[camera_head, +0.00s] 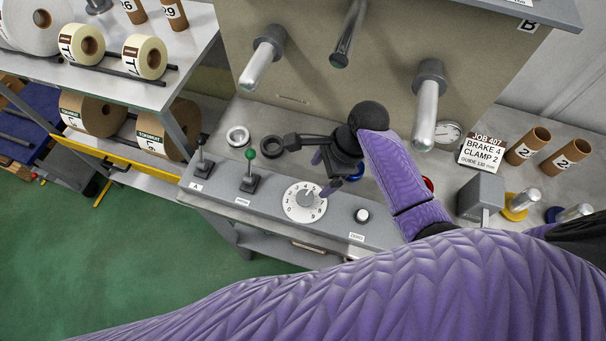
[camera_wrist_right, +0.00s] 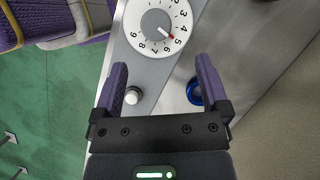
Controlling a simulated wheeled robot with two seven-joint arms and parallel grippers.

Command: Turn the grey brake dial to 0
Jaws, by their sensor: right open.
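The brake dial is a white numbered disc with a grey centre knob (camera_head: 304,199), set in the grey control panel. It also shows at the top of the right wrist view (camera_wrist_right: 156,24), where its red mark points close to 5. My right gripper (camera_head: 322,174) is open, just above and right of the dial in the head view. In the wrist view its two purple fingers (camera_wrist_right: 160,66) are apart with nothing between them, short of the dial. My left gripper is not in view.
A green-knobbed lever (camera_head: 250,172) and a black lever (camera_head: 201,158) stand left of the dial. A white button (camera_head: 362,215) is to its right. Steel spindles stick out behind. A job card (camera_head: 482,152) reads BRAKE 4, CLAMP 2.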

